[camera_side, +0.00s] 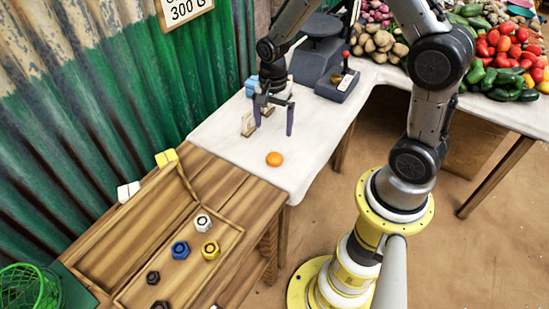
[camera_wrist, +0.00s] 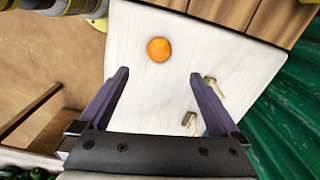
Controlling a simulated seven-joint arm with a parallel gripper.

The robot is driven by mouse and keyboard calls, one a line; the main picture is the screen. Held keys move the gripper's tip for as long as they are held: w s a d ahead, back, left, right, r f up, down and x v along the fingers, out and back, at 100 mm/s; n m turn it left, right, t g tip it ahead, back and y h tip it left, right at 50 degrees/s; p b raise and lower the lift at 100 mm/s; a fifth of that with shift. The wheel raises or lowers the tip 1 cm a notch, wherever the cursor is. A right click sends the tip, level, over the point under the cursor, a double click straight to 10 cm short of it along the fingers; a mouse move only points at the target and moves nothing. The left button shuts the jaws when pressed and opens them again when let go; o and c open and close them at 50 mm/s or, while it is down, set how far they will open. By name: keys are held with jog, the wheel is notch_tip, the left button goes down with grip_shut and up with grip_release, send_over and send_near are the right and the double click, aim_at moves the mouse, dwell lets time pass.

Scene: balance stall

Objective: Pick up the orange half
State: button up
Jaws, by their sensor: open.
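The orange half (camera_side: 274,159) lies on the white table top (camera_side: 237,145), near its front end by the wooden counter. In the wrist view the orange half (camera_wrist: 159,49) shows as a round orange shape beyond the fingertips, between their lines and left of centre. My gripper (camera_side: 273,130) is open and empty above the table, behind the orange half and apart from it. Its two purple-grey fingers also show in the wrist view (camera_wrist: 158,73), spread wide.
Small pale upright pieces (camera_side: 248,124) stand close to my gripper's left. A grey scale (camera_side: 322,55) and vegetable heaps are at the back. The wooden tray (camera_side: 236,230) holds several hex weights. A green corrugated wall (camera_side: 110,80) borders the left. The table around the orange half is clear.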

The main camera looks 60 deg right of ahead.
aim_at(274, 155)
notch_tip(274, 155, down, 12)
jog(key=shift+s+f, duration=0.1)
jog(key=shift+f, duration=0.15)
jog(key=c, duration=1.4)
jog(key=shift+r, duration=0.15)
